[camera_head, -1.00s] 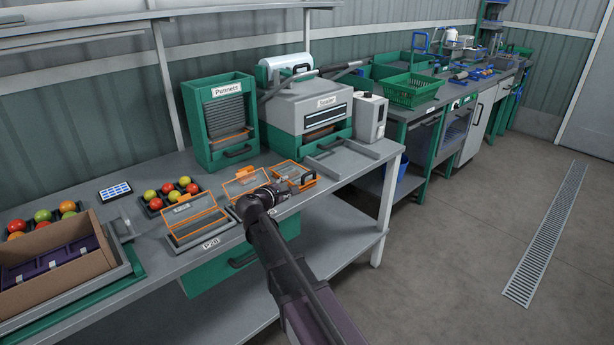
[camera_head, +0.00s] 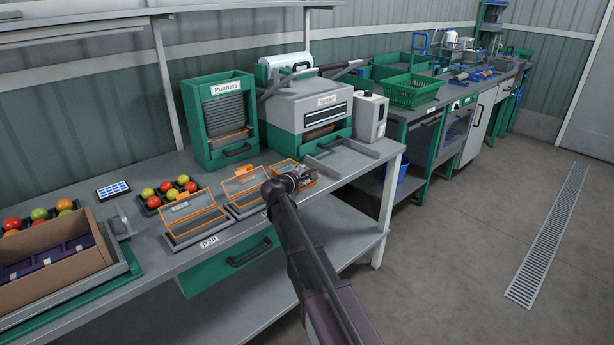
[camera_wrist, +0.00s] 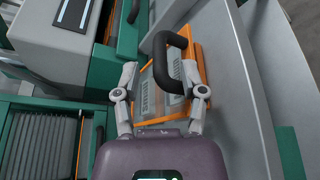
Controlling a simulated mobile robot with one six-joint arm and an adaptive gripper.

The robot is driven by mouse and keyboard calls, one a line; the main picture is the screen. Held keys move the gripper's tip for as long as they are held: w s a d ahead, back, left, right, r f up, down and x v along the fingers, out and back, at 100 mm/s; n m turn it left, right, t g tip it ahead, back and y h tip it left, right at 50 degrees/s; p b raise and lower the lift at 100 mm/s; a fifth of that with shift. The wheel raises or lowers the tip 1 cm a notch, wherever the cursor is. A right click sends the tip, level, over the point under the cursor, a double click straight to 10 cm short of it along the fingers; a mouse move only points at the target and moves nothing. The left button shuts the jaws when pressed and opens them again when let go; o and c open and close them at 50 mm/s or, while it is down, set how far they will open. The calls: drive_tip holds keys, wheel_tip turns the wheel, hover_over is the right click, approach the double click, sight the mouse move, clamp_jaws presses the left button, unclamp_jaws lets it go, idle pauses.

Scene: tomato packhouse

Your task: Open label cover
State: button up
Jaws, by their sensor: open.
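The label cover (camera_wrist: 150,92) is a clear panel with an orange frame, with printed labels showing through it. It has a dark curved handle (camera_wrist: 171,62). My gripper (camera_wrist: 163,80) is open, its fingers spread on either side of part of the cover and handle; I see no grip on either, and cannot tell whether they touch. In the head view my gripper (camera_head: 303,176) is over the right-hand cover (camera_head: 285,168) and hides much of it; its exact tilt is unclear.
Two other orange-framed clear covers stand tilted up, the left one (camera_head: 190,208) and the middle one (camera_head: 244,180). Behind are the green punnet dispenser (camera_head: 229,118) and the grey sealer (camera_head: 310,106). A grey tray (camera_head: 343,160) lies to the right. Tomatoes (camera_head: 166,187) sit left.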

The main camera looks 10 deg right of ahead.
drive_tip(key=shift+x, duration=1.15)
clamp_jaws()
